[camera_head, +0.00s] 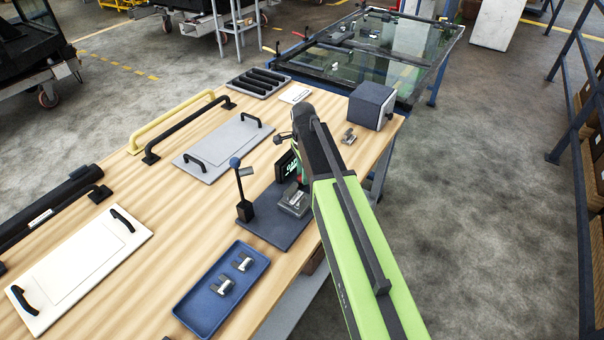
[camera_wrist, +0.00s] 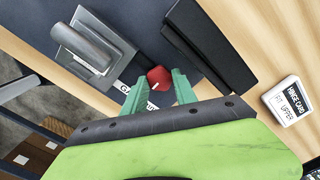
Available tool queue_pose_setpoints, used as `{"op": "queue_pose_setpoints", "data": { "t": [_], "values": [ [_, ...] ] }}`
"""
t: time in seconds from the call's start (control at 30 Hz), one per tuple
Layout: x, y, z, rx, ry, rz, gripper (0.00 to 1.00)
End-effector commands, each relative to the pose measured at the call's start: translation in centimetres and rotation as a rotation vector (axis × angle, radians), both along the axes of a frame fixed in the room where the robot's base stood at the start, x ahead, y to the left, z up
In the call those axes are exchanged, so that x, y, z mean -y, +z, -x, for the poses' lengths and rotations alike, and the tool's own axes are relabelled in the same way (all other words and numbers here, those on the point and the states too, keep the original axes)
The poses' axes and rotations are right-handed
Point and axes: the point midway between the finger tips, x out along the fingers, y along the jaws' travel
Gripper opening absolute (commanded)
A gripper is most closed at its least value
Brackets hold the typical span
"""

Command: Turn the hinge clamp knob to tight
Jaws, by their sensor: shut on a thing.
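The red knob (camera_wrist: 159,76) shows in the wrist view between the green fingers of my gripper (camera_wrist: 159,84), which is shut on it. A small white mark shows on the knob. Beside it, to the left, a grey metal hinge (camera_wrist: 88,46) with a round barrel sits on a dark plate. In the head view the hinge (camera_head: 294,201) lies on the dark base plate (camera_head: 268,232), next to my arm. A black block (camera_wrist: 207,45) stands right of the knob, and white lettering by the knob is partly covered by my gripper.
A post with a blue ball (camera_head: 235,163) stands on the base plate. A blue tray (camera_head: 190,325) holds two hinges. A dark box (camera_head: 371,105) and another small hinge (camera_head: 348,136) are at the table's far right. A hinge card (camera_wrist: 287,100) lies on the wood.

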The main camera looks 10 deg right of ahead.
Motion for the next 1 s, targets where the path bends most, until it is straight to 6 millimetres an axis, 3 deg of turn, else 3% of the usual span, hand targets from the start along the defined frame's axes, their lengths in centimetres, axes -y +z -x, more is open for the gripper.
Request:
{"op": "queue_pose_setpoints", "data": {
  "t": [0.53, 0.57, 0.7, 1.0],
  "values": [
    [-0.04, -0.02, 0.11, -0.003, -0.023, -0.001, 0.00],
    [-0.03, -0.02, 0.11, -0.003, -0.023, -0.001, 0.38],
    [-0.03, -0.02, 0.08, -0.002, -0.022, -0.001, 0.56],
    [-0.02, 0.07, 0.02, -0.001, -0.022, 0.000, 0.56]
  ]
}}
